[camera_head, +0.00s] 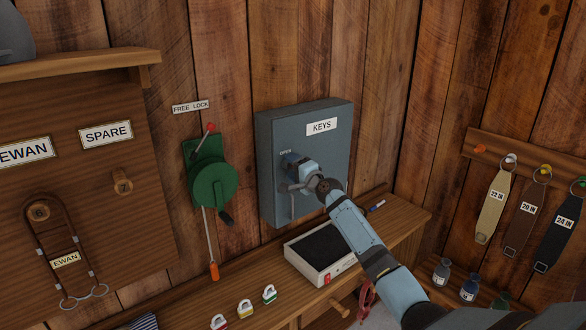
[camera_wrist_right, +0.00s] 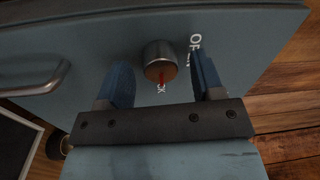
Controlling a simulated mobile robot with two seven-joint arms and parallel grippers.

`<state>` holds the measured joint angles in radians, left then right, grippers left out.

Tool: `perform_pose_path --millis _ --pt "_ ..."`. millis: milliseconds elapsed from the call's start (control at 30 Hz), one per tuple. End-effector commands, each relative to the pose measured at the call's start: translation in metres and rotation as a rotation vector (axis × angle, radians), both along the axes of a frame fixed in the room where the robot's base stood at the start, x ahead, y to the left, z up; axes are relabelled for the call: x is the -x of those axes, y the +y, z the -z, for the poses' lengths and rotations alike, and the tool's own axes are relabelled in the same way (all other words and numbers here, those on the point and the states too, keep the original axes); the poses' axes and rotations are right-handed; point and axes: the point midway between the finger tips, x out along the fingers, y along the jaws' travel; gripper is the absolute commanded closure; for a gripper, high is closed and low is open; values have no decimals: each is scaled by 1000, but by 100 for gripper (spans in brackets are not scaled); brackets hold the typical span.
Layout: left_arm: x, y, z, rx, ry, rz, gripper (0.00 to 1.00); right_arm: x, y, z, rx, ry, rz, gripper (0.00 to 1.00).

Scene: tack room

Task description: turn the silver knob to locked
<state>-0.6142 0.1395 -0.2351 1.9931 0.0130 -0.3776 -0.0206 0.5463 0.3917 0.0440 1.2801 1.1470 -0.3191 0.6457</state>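The silver knob (camera_wrist_right: 160,56) is on the door of the blue-grey key cabinet (camera_head: 274,135), which has a KEYS label. In the right wrist view its red pointer (camera_wrist_right: 162,77) points down the picture, toward a partly hidden label ending in "CK". An OPEN label (camera_wrist_right: 195,48) is to the right of the knob. My right gripper (camera_wrist_right: 161,65) is open, with its blue fingers on either side of the knob and a visible gap on each side. In the head view the gripper (camera_head: 289,162) is at the cabinet door and hides the knob. My left gripper is not in view.
A bar handle (camera_wrist_right: 40,78) is on the door beside the knob. Below the cabinet, a bench (camera_head: 395,228) bears a white tray-like box (camera_head: 313,277) and several small padlocks. A green crank winch (camera_head: 210,183) hangs to the left. Straps (camera_head: 525,215) hang at right.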

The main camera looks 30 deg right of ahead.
Motion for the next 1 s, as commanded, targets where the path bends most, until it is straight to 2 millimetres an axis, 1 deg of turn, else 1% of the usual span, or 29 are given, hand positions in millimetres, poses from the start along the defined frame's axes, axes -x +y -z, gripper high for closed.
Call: perform_pose_path --millis 200,267,333,467,600,700,833,900,1000 --pt "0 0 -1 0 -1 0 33 3 0 0 1 0 0 39" --pt "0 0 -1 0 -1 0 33 7 -1 1 1 0 1 39" --pt "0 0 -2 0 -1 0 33 16 -2 2 1 1 1 39" --pt "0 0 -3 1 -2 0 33 42 -3 5 2 1 -1 39" --pt "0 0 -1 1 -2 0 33 76 -6 8 2 2 0 39" --pt "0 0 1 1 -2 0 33 97 -7 9 1 1 0 39" --pt "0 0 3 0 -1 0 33 119 -9 10 1 1 0 39" --pt "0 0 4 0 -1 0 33 127 -10 10 1 1 0 39" --pt "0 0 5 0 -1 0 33 134 -10 10 2 0 0 39"
